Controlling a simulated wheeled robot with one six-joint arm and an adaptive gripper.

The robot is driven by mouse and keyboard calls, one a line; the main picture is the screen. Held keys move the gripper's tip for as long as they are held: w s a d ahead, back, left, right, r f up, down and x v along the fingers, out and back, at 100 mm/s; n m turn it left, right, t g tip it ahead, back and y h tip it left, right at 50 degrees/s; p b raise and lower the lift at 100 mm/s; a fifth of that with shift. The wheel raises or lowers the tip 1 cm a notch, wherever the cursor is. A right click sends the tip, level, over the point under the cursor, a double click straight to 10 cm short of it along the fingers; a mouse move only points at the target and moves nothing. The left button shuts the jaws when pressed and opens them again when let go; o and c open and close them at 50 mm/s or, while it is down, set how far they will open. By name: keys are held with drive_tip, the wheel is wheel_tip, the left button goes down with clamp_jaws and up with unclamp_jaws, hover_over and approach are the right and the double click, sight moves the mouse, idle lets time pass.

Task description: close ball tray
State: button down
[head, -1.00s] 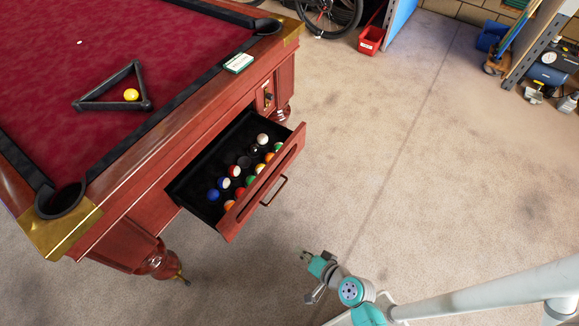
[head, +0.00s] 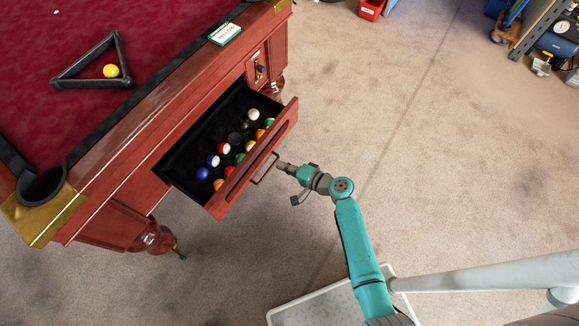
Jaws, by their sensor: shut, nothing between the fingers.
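The ball tray (head: 223,205) is a wooden drawer with a black inside, pulled out from the side of the pool table (head: 135,125). Several pool balls (head: 223,148) lie in it, mostly toward its front. Its bar handle (head: 265,170) is on the front face. My gripper (head: 281,165) is shut and empty, right at the handle on the outer side of the tray front. I cannot tell whether it touches the handle.
A black triangle rack (head: 70,84) with a yellow ball (head: 111,71) lies on the cloth. A card box (head: 225,34) sits on the rail. A red bin (head: 371,9) and a shelf (head: 535,30) stand at the back.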

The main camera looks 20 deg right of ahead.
sight(255, 153)
drive_tip(key=x, duration=0.5)
drive_tip(key=r+x, duration=0.1)
drive_tip(key=x, duration=0.2)
drive_tip(key=shift+w+a+f, duration=0.1)
drive_tip(key=shift+w+a, duration=0.2)
drive_tip(key=shift+w, duration=0.05)
drive_tip(key=shift+w+a, duration=0.1)
drive_tip(key=shift+w, duration=0.05)
